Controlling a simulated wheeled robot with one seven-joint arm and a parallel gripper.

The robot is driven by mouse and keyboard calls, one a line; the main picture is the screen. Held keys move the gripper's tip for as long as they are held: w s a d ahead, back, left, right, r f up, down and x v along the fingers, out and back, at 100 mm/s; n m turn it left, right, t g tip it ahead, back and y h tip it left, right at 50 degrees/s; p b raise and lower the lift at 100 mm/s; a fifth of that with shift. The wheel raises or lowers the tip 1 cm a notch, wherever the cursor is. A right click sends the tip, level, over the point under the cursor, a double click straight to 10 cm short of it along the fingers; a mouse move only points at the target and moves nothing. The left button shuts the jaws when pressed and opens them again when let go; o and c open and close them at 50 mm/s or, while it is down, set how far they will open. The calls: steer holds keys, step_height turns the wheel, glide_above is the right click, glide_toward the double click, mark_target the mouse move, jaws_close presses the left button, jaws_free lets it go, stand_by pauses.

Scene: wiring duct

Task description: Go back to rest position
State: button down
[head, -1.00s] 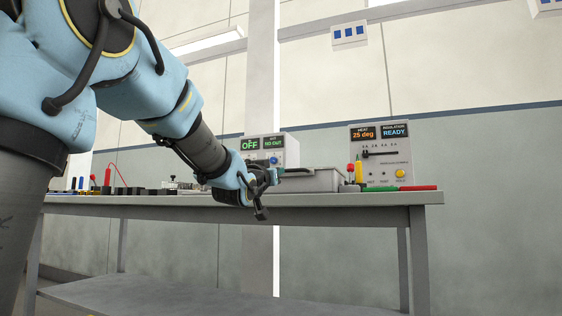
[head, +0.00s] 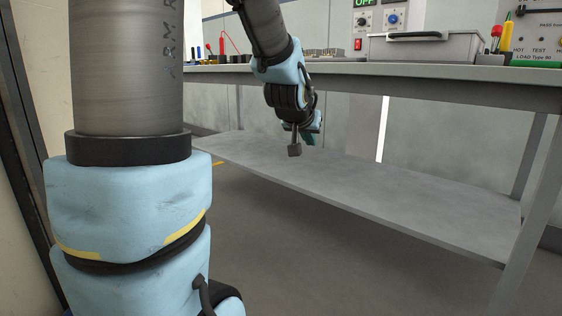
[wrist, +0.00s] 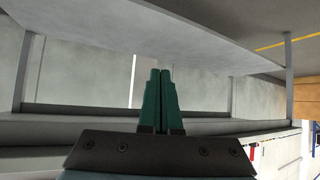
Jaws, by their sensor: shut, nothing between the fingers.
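My gripper (head: 311,130) hangs in front of the workbench, below the level of its top, with nothing in it. In the wrist view its two green fingers (wrist: 160,100) lie side by side, closed together. The workbench (head: 420,72) has a grey top and a lower shelf (head: 370,190). In the head view my gripper shows in front of that shelf and touches nothing that I can see.
On the bench top stand a grey lidded bin (head: 425,47), a control box with a blue knob (head: 393,18) and a tester panel (head: 538,35) at the right. A bench leg (head: 522,200) stands at the right. The floor in front is clear.

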steer(key=s+a+f+n+g+y+p, duration=0.2)
steer(key=s+a+f+g+p, duration=0.15)
steer(key=s+a, duration=0.45)
steer(key=s+a+f+n+g+y+p, duration=0.1)
steer(key=s+a+f+g+p, duration=0.35)
steer(key=s, duration=0.65)
step_height(320, 180, up, 36)
steer(key=a+p, duration=0.1)
steer(key=p, duration=3.3)
steer(key=shift+w+a, duration=0.35)
steer(key=c, duration=1.6)
jaws_free()
steer(key=shift+f, duration=0.15)
